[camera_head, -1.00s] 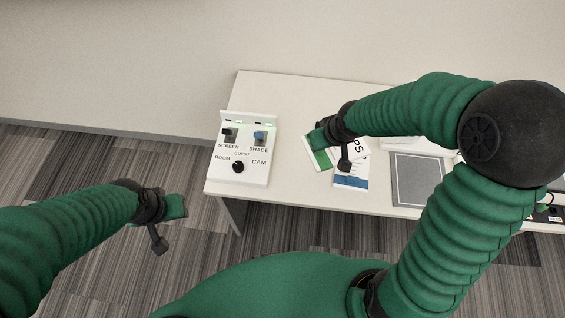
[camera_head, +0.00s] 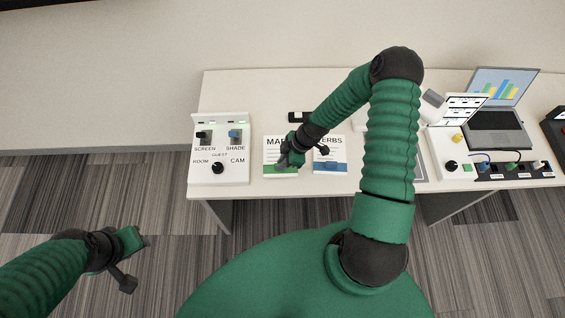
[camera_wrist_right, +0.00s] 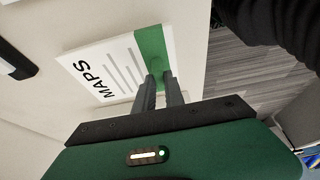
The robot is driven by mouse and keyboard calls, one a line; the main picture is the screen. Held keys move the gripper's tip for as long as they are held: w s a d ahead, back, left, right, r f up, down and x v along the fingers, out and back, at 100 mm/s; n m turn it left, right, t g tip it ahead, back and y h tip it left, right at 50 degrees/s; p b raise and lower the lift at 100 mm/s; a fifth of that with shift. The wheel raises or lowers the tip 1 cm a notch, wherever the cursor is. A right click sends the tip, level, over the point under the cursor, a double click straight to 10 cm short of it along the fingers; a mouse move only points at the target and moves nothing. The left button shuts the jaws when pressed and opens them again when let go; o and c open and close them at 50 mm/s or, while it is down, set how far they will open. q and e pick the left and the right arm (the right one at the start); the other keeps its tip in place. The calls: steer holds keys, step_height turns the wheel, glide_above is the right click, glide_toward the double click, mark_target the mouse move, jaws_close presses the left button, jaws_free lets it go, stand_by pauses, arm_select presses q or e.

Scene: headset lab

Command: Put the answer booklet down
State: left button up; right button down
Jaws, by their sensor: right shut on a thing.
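The MAPS booklet, white with a green band (camera_head: 272,155), is at the front of the white table, left of the VERBS booklet, white with a blue band (camera_head: 330,168). My right gripper (camera_head: 284,162) is shut on the MAPS booklet at its green-band edge. In the right wrist view the fingers (camera_wrist_right: 160,82) pinch that edge, and the booklet (camera_wrist_right: 105,65) looks level and close to the tabletop; I cannot tell whether it rests on it. My left gripper (camera_head: 138,241) hangs over the floor, left of the table; its jaws are unclear.
A control panel (camera_head: 220,155) with switches and a knob stands at the table's left end. A black object (camera_head: 298,117) lies behind the booklets. A laptop (camera_head: 497,125) and another control box (camera_head: 451,150) are at the right. My right arm hides part of the middle.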

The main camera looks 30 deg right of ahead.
steer(key=shift+d+f, duration=0.1)
steer(key=shift+f, duration=0.6)
steer(key=shift+d+f, duration=0.2)
steer(key=shift+d, duration=0.1)
steer(key=c, duration=1.8)
jaws_free()
steer(key=o, duration=0.4)
steer(key=shift+a, duration=0.1)
arm_select(q)
steer(key=shift+d+r, duration=0.15)
steer(key=shift+d, duration=0.1)
arm_select(e)
steer(key=shift+a, duration=0.1)
